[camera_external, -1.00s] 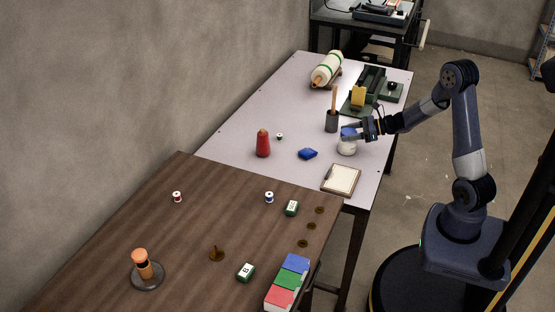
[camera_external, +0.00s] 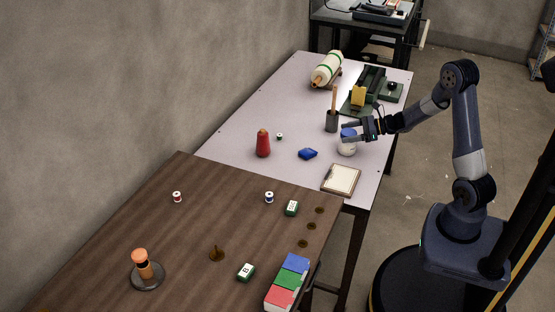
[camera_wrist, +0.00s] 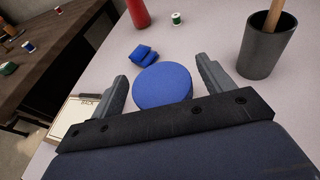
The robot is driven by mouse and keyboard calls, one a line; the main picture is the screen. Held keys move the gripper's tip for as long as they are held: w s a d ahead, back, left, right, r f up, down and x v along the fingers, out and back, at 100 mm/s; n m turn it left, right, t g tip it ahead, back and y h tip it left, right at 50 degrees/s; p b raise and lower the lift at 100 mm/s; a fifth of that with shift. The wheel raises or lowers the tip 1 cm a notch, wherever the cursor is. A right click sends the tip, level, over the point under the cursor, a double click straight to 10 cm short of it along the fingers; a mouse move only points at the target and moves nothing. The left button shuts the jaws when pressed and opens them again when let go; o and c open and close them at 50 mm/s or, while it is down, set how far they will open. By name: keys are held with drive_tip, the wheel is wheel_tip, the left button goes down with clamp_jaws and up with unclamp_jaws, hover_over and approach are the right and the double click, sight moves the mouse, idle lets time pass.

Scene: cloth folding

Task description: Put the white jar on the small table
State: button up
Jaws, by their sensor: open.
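The white jar (camera_external: 347,149) with a blue lid (camera_external: 347,132) stands upright on the long pale table (camera_external: 230,138). In the wrist view its round blue lid (camera_wrist: 163,86) sits between the two fingers and hides most of the jar body. My gripper (camera_external: 352,132) is at the height of the lid, with its fingers open on either side of it; it also shows in the wrist view (camera_wrist: 162,88). I cannot tell whether either finger touches the lid. Which surface the task calls the small table is unclear; a brown wooden table (camera_external: 110,215) stands in front.
A dark cup with a wooden handle (camera_external: 332,121) stands close behind the jar. The brown table holds spools, small boxes and an orange-topped stand (camera_external: 146,270).

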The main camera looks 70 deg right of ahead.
drive_tip(key=v, duration=1.2)
drive_tip(key=shift+o, duration=0.5)
drive_tip(key=shift+a, duration=0.1)
idle(0.8)
